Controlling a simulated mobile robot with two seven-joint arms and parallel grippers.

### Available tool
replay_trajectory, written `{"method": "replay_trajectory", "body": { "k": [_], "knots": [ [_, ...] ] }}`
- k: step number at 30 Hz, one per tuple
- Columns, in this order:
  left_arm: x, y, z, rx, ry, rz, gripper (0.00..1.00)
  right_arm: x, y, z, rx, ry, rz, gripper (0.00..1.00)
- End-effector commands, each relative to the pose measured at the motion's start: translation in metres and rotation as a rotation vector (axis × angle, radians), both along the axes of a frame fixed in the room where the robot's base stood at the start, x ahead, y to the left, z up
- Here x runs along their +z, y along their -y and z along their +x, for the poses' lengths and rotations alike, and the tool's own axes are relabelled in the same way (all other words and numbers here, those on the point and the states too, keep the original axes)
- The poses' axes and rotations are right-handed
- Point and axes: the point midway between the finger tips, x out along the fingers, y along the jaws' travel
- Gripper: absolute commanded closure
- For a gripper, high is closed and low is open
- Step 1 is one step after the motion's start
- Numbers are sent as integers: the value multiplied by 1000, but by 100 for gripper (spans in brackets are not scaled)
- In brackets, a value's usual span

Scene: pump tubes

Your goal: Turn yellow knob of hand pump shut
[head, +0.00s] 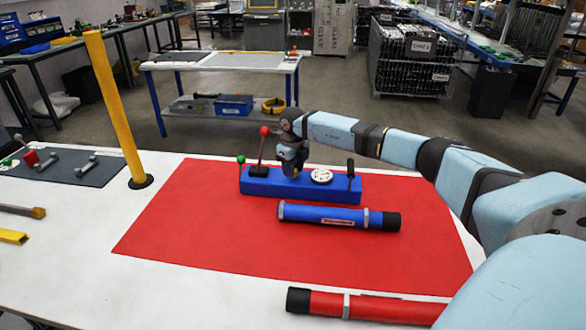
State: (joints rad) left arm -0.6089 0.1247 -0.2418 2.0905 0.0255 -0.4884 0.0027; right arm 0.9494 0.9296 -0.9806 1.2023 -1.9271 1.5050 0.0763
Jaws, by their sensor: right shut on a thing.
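The hand pump (322,187) is a long blue block on the red mat (210,225). It carries a red-knobbed lever (263,147), a green knob (241,160) at its left end, a round white gauge (321,176) and a black upright part (350,173) at its right. My right gripper (292,172) points down onto the pump's top, between the lever and the gauge. It is shut on a small part there, which the fingers hide. No yellow knob shows; its place appears to be under this gripper. My left gripper is not in view.
A blue tube (325,215) with black end lies just in front of the pump. A red tube (365,307) lies at the mat's front edge. A yellow post (115,105) stands left of the mat. The mat's left half is clear.

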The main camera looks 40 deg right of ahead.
Motion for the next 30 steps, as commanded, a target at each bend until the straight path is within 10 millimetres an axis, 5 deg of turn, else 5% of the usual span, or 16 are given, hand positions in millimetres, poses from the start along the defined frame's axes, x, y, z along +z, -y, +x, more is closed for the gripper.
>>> {"method": "replay_trajectory", "body": {
  "k": [7, 8, 11, 22, 30],
  "knots": [
    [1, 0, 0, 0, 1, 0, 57, 1, 0, 0, 1, 1, 0, 88],
    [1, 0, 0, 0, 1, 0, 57, 1, 0, 0, 1, 0, 0, 60],
    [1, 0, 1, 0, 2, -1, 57, 0, 0, 0, 1, 0, 0, 39],
    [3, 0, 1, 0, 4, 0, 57, 6, 0, 0, 0, 0, 0, 39],
    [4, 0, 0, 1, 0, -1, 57, 58, 0, 0, 0, 3, -1, 39]
  ]
}}
